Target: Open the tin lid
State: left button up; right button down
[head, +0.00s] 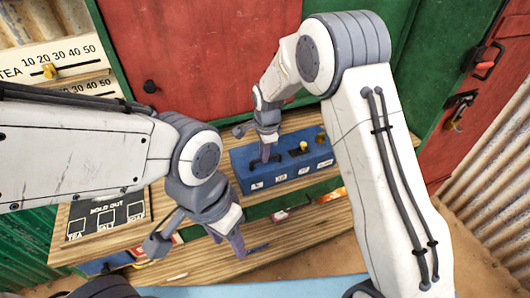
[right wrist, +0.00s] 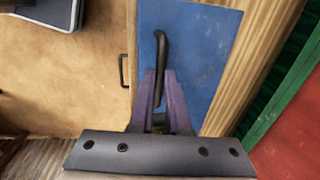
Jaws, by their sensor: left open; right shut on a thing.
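The blue tin (head: 318,160) stands on the wooden counter in the middle of the head view, with small white labels along its front. Its blue top also fills the middle of the right wrist view (right wrist: 205,50). A black curved handle (right wrist: 162,48) stands on that top. My right gripper (head: 265,154) is above the left part of the tin. In the right wrist view, its purple fingers (right wrist: 163,85) are shut on the handle's lower part, partly hiding it. The lid looks closed. My left gripper (head: 198,240) is open and empty, in front of the counter and left of the tin.
A yellow knob (head: 304,147) sits on the tin's top. A "SOLD OUT" board (head: 108,214) lies on the counter at left. Number scales (head: 62,62) stand at the back left. A red panel (head: 200,50) closes the back.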

jog(key=r+p, duration=0.1)
jog(key=w+r+g+p, duration=0.2)
jog(key=p, duration=0.1)
jog(key=shift+a+h, duration=0.3)
jog(key=shift+a, duration=0.05)
jog(key=shift+w+a+r+p, duration=0.2)
jog(key=shift+w+r, duration=0.2)
jog(key=shift+w, duration=0.2)
jog(key=shift+w+a+r+p, duration=0.25)
jog(key=shift+w+r, duration=0.2)
jog(key=shift+w, duration=0.15)
jog(key=shift+w+a+r+p, duration=0.2)
jog(key=shift+w+r, duration=0.2)
jog(key=shift+w, duration=0.2)
jog(key=c, duration=1.2)
grip_release()
jog(key=o, duration=0.3)
jog(key=shift+w+f, duration=0.1)
jog(key=shift+w, duration=0.05)
jog(key=shift+r, duration=0.2)
